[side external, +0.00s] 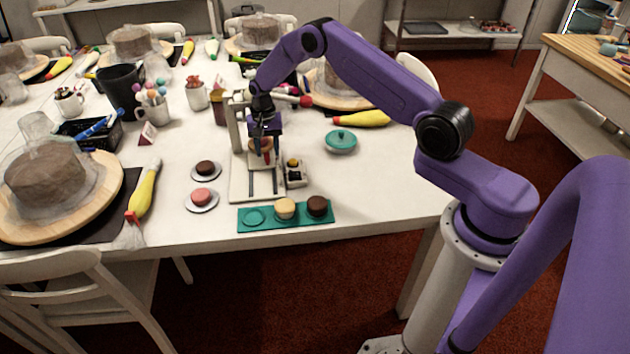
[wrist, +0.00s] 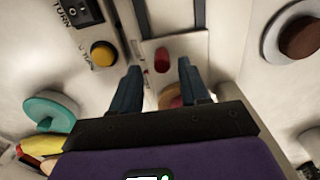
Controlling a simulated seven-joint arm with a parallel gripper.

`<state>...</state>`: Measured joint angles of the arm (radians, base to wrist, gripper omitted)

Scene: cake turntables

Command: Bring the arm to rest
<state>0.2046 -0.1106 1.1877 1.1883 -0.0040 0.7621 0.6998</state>
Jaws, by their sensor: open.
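My gripper (side external: 263,136) hangs over the white stand (side external: 239,184) on the table, with my purple arm reaching in from the right. In the wrist view its two dark fingers (wrist: 158,84) are apart. A tan, rounded thing (side external: 260,157) shows just below the gripper, partly hidden by it. In the wrist view a pinkish-brown thing (wrist: 170,98) sits close to the right finger, mostly hidden. A small red piece (wrist: 161,61) lies beyond the fingertips. I cannot tell whether the fingers touch any of these.
A box with a yellow button (side external: 293,163) stands right of the stand. A teal tray (side external: 270,223) in front holds a cream and a dark cake; its left well is empty. Saucers with a dark cake (side external: 205,167) and a pink cake (side external: 201,195) stand left. A teal lidded dish (side external: 341,140) stands right.

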